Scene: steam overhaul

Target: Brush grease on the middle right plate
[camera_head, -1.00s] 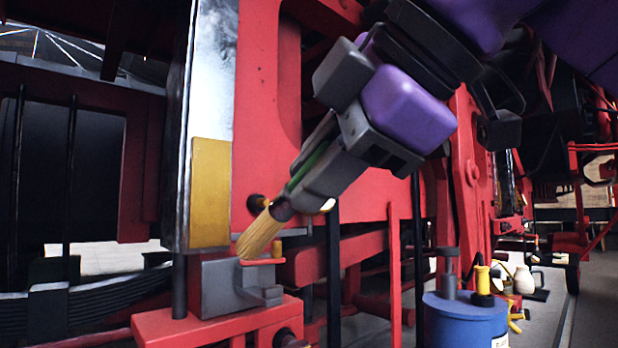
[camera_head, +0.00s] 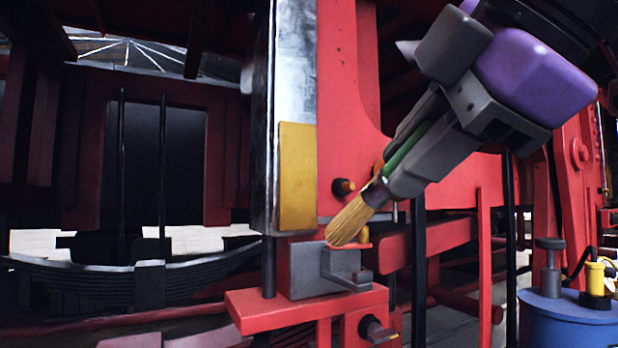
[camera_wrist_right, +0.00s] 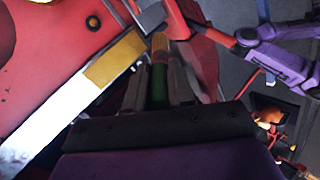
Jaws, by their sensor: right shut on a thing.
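My right gripper (camera_head: 400,180) is shut on a brush with a green handle (camera_head: 405,150) and pale bristles (camera_head: 350,220). The brush tilts down to the left, and the gripper also shows in the right wrist view (camera_wrist_right: 162,90). A tall shiny steel plate (camera_head: 292,70) stands left of the brush, with a yellow rectangular area (camera_head: 297,175) at its lower end. The bristle tips appear just right of and below the yellow area, by a grey block (camera_head: 310,275); contact cannot be told.
The red frame (camera_head: 345,100) rises behind the brush. A red ledge (camera_head: 260,308) juts out below the grey block. A blue drum (camera_head: 570,322) stands at the lower right, with a yellow-and-black item (camera_head: 594,280) on top. Dark leaf springs (camera_head: 110,278) lie left.

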